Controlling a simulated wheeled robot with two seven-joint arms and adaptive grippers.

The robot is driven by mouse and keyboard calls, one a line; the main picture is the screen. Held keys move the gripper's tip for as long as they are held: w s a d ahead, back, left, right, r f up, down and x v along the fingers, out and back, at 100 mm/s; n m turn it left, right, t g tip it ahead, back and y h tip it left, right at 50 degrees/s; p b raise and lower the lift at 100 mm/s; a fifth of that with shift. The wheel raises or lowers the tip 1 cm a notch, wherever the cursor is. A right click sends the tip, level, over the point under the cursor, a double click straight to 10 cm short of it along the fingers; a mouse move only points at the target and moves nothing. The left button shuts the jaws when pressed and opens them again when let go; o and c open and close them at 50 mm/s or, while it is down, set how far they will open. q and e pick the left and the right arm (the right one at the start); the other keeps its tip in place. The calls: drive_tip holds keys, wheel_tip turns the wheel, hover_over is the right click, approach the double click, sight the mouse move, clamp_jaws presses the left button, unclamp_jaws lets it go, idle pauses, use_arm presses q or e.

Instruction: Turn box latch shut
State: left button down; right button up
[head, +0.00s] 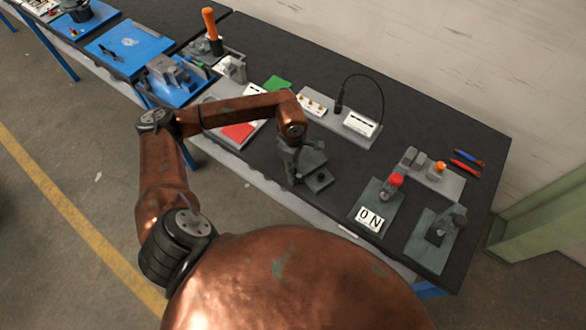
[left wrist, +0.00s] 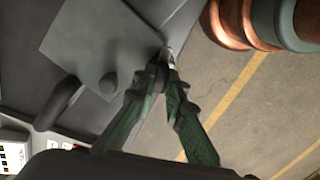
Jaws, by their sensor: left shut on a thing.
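The grey box (head: 313,157) stands near the front edge of the black bench. In the left wrist view its flat grey lid or plate (left wrist: 90,45) fills the upper left. A small metal latch piece (left wrist: 168,52) sticks out beside the plate's edge. My left gripper (head: 292,176) is at the box's front left side. In the left wrist view its green-grey fingers (left wrist: 162,72) are closed together on the latch piece. The fingertips hide most of the latch, so its angle is unclear. My right gripper is not in view.
A red button on a plate with an ON sign (head: 369,217) stands right of the box. A grey fixture (head: 440,230) is farther right. A socket panel with a black cable (head: 360,125) lies behind. Red and green panels (head: 237,131) lie left. Bare bench shows behind the fixtures.

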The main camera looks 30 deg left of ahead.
use_arm(q)
drive_tip(key=n+b, duration=0.1)
drive_tip(key=n, duration=0.2)
drive_tip(key=shift+n+b, duration=0.4)
drive_tip(key=n+b, duration=0.1)
drive_tip(key=n, duration=0.1)
drive_tip(key=shift+s+n, duration=0.1)
drive_tip(key=shift+n, duration=0.2)
drive_tip(key=n+b, duration=0.1)
drive_tip(key=n, duration=0.3)
drive_tip(key=shift+d, duration=0.15)
drive_tip(key=shift+n+b, duration=0.35)
drive_tip(key=shift+n, duration=0.45)
drive_tip(key=shift+r, duration=0.1)
drive_tip(key=c, duration=2)
unclamp_jaws()
drive_tip(key=shift+s, duration=0.1)
drive_tip(key=shift+o, duration=0.2)
wheel_tip(320, 180, up, 12)
